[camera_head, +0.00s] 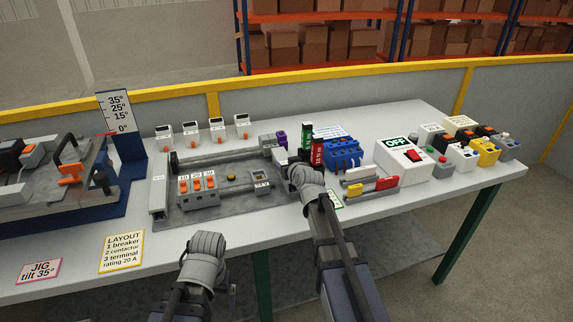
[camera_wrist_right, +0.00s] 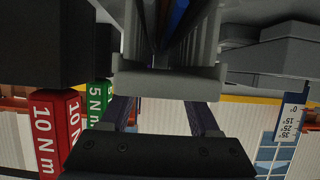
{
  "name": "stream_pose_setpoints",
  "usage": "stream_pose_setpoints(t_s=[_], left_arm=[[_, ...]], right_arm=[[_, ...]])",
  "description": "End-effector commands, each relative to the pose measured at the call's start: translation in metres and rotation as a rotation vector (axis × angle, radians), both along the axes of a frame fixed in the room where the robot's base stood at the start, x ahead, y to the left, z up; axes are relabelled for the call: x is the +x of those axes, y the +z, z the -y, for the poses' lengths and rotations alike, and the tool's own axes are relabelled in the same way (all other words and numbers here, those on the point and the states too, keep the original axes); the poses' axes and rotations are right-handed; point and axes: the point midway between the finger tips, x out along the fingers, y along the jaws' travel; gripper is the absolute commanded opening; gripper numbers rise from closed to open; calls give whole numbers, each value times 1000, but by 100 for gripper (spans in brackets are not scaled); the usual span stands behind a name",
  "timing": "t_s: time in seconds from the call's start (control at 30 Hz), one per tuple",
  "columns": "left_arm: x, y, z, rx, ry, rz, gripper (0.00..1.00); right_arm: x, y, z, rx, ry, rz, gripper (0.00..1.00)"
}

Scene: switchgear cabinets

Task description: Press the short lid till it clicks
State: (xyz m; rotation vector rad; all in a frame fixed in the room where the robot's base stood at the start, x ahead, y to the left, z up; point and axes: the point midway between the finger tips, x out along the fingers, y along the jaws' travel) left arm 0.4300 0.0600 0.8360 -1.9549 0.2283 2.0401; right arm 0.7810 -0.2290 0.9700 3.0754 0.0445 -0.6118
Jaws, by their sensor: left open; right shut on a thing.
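My right gripper (camera_head: 297,162) is at the right end of the grey mounting panel (camera_head: 215,212). In the right wrist view its dark fingers (camera_wrist_right: 162,112) are shut on a light grey flanged piece (camera_wrist_right: 168,84), which looks like the short lid. The piece lies across a grey channel (camera_wrist_right: 208,30) with blue and brown wires inside. Whether it is seated or only resting there cannot be told. In the head view my right wrist hides the lid. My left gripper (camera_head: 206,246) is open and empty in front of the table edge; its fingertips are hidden.
A row of breakers with orange levers (camera_head: 197,184) sits on the panel. Green and red torque tools (camera_head: 317,153) stand just beyond my right gripper. A blue block (camera_head: 343,154) and a white OFF box (camera_head: 403,158) are to the right. A tilt jig (camera_head: 60,175) is at left.

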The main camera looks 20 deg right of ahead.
Motion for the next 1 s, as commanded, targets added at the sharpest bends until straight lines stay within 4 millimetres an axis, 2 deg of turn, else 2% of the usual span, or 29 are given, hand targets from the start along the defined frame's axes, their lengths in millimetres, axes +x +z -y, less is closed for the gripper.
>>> stream_pose_setpoints(t_s=[0.7,0.73,1.0], left_arm=[[0,-5,0,0,0,0,99],[0,-5,0,0,0,0,99],[0,-5,0,0,0,0,99]], right_arm=[[0,-5,0,0,0,-1,0],[0,-5,0,0,0,-1,66],[0,-5,0,0,0,0,96]])
